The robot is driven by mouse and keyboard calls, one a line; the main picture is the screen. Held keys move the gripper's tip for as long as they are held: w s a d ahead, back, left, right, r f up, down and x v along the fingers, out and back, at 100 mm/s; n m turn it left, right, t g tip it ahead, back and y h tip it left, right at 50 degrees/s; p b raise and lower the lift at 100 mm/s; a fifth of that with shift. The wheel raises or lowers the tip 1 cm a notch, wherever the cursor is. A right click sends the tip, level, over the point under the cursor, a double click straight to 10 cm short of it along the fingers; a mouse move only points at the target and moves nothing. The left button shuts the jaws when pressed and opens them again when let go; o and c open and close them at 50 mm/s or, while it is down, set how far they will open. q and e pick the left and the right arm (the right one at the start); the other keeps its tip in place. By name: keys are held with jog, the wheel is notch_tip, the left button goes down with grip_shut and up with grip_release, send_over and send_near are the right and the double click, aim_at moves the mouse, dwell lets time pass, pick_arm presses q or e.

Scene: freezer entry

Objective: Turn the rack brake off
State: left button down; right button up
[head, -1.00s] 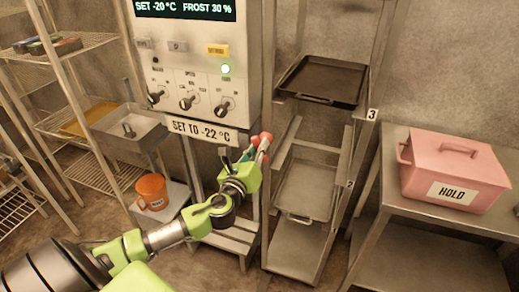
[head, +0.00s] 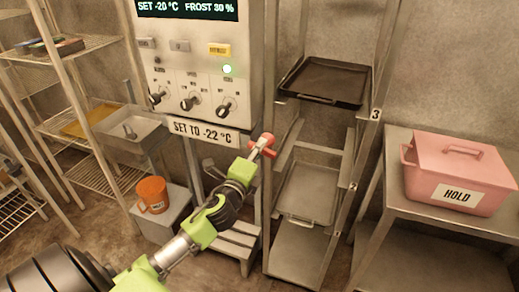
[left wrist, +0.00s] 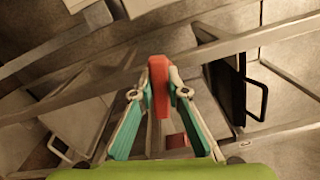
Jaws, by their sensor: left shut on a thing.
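The red rack brake lever (head: 267,138) is on the left side of the tall metal rack (head: 277,200), below the control panel. My left gripper (head: 261,147) reaches up to it from the lower left and is shut on it. In the left wrist view, the two fingertips of my left gripper (left wrist: 159,91) press on both sides of the red lever (left wrist: 159,76). Part of the lever is hidden by the fingers. My right gripper is not in view.
The rack holds a dark tray (head: 325,80) above and a grey tray (head: 308,193) below. A control panel (head: 190,65) hangs to the left. An orange mug (head: 152,193) stands lower left. A pink HOLD box (head: 460,170) sits on the right table (head: 400,145).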

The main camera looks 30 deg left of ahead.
pick_arm(q)
jog(key=shift+n, duration=0.7)
jog(key=c, duration=2)
grip_release()
jog(key=shift+a, duration=0.1)
jog(key=shift+o, duration=0.2)
jog(key=v, duration=1.2)
